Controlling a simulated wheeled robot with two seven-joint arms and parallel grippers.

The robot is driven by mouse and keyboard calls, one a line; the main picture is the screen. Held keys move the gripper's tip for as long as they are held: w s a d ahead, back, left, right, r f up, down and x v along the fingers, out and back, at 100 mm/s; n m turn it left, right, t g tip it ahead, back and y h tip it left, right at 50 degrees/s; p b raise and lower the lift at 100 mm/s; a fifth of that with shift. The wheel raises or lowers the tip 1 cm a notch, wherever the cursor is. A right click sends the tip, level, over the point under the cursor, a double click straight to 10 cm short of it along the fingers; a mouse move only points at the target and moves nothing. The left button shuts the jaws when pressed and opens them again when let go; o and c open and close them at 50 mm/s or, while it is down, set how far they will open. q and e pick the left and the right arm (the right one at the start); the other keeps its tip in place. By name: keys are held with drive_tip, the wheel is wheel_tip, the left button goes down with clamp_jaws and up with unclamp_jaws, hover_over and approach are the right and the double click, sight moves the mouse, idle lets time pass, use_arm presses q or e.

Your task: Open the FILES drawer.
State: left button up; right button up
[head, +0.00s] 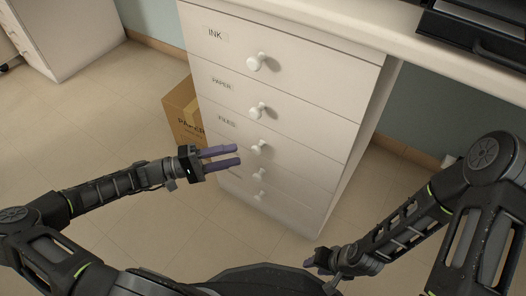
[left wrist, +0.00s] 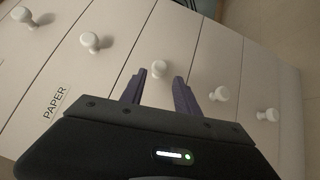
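The FILES drawer (head: 290,158) is the third one down in a white drawer unit. It looks shut, flush with its neighbours, and has a round white knob (head: 258,147). In the left wrist view the FILES knob (left wrist: 160,69) shows just past the fingertips, in line with the gap between them. My left gripper (head: 240,155) is open and empty, its purple fingers pointing at the drawer front a little short of the knob. My right gripper (head: 310,262) is low, right of centre in the head view, away from the drawers; its fingers are mostly hidden.
The INK drawer (head: 310,65) and PAPER drawer (head: 305,120) are above, both shut, with more knobbed drawers below. A cardboard box (head: 183,112) stands on the floor left of the unit. A black tray (head: 475,40) sits on the desktop at right.

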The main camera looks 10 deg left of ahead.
sight(254, 151)
use_arm(q)
drive_tip(key=shift+s+r, duration=0.1)
drive_tip(key=shift+d, duration=0.15)
drive_tip(key=b+x, duration=0.2)
drive_tip(key=x, duration=0.4)
drive_tip(key=shift+d, duration=0.2)
drive_tip(key=shift+w+d, duration=0.35)
drive_tip(key=shift+d, duration=0.2)
clamp_jaws()
idle(0.9)
